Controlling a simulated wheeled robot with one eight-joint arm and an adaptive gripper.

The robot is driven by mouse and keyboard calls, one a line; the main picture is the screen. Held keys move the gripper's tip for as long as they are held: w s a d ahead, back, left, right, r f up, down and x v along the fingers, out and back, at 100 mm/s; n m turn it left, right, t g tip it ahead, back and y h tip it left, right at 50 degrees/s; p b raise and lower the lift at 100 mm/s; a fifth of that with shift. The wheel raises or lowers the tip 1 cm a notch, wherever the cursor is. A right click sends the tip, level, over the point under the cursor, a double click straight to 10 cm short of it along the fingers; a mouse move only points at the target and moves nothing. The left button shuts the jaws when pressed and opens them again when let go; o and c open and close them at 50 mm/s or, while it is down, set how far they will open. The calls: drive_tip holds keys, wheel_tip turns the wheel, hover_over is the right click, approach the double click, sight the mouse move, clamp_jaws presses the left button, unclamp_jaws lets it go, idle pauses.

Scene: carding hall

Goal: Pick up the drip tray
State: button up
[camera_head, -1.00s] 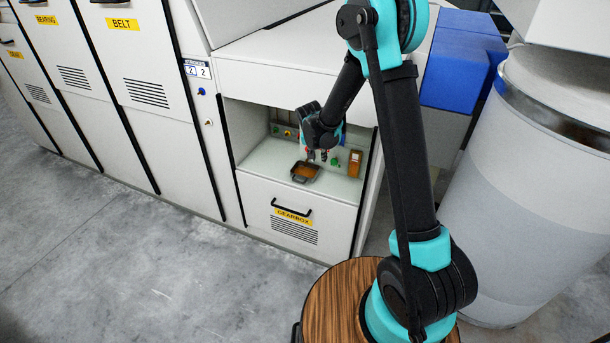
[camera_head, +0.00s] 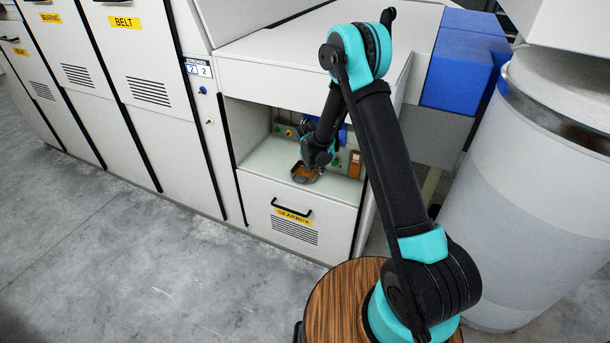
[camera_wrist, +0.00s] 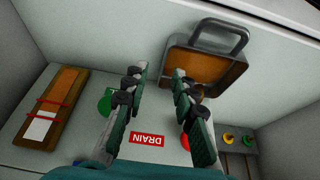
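The drip tray (camera_head: 303,180) is a small dark-rimmed tray with a brown inside. It sits in the open recess above the GEARBOX panel. The wrist view shows it (camera_wrist: 188,44) at the upper right, with its loop handle (camera_wrist: 222,38) pointing up. My gripper (camera_wrist: 161,70) is open, with nothing between its fingers. Its right finger overlaps the tray's near left part in the picture, and its left finger is left of the tray. Whether a finger touches the tray I cannot tell. In the head view my gripper (camera_head: 312,170) covers part of the tray.
Beside the fingers are a DRAIN label (camera_wrist: 147,139), a green knob (camera_wrist: 105,101) and a partly hidden red one. A brown box with red bands (camera_wrist: 53,110) stands left. Small knobs (camera_wrist: 237,138) are at right. Recess walls and the top cover (camera_head: 310,72) bound the space.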

sight(304, 174)
drive_tip(key=shift+a+x, duration=0.15)
drive_tip(key=shift+x, duration=1.05)
drive_tip(key=shift+a+x, duration=0.15)
drive_tip(key=shift+x, duration=1)
drive_tip(key=shift+s+f, duration=0.1)
clamp_jaws()
